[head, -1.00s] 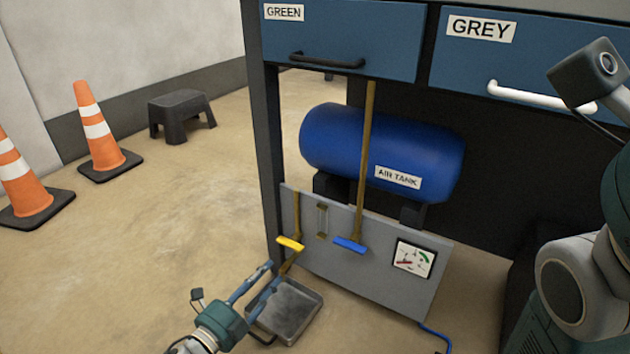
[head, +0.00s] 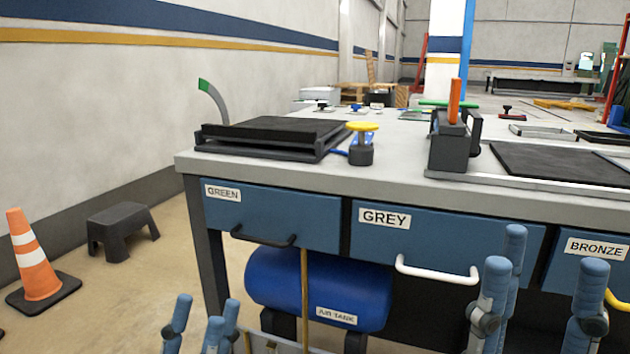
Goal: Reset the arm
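My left gripper (head: 205,305) is at the bottom edge, left of centre. Its blue fingers point up and stand apart, with nothing between them. My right gripper (head: 548,258) is at the lower right, in front of the grey and bronze drawers. Its blue fingers also point up, spread wide and empty. The rest of both arms is largely below the picture.
The workbench (head: 395,172) fills the middle, with a green drawer (head: 265,220), a grey drawer (head: 440,240) and a bronze drawer (head: 575,290). A blue air tank (head: 320,285) sits below. A cone (head: 35,260) and a stool (head: 120,230) stand on open floor at left.

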